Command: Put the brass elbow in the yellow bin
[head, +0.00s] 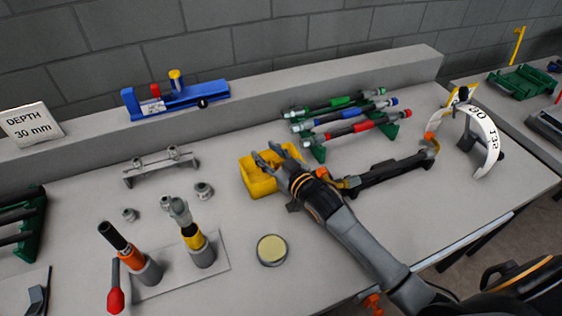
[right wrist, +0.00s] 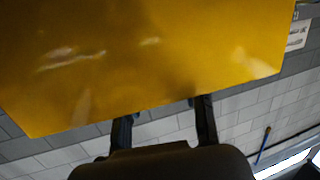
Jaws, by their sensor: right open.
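The yellow bin (head: 258,186) stands on the bench near the middle of the head view. My right gripper (head: 277,153) is open at the bin, its fingers reaching over the bin's right part and hiding some of its inside. In the right wrist view a large plain yellow surface (right wrist: 150,55), apparently the bin's wall very close, fills the upper part. The dark fingers (right wrist: 163,118) show below it with nothing visible between them. My left gripper is not in view.
A rack of green, blue and red tools (head: 345,122) stands behind right. A dark bar-shaped tool (head: 390,172) lies right of my wrist. A round tin (head: 272,250) and upright orange and yellow tools (head: 192,238) stand in front. A blue fixture (head: 185,98) sits on the back ledge.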

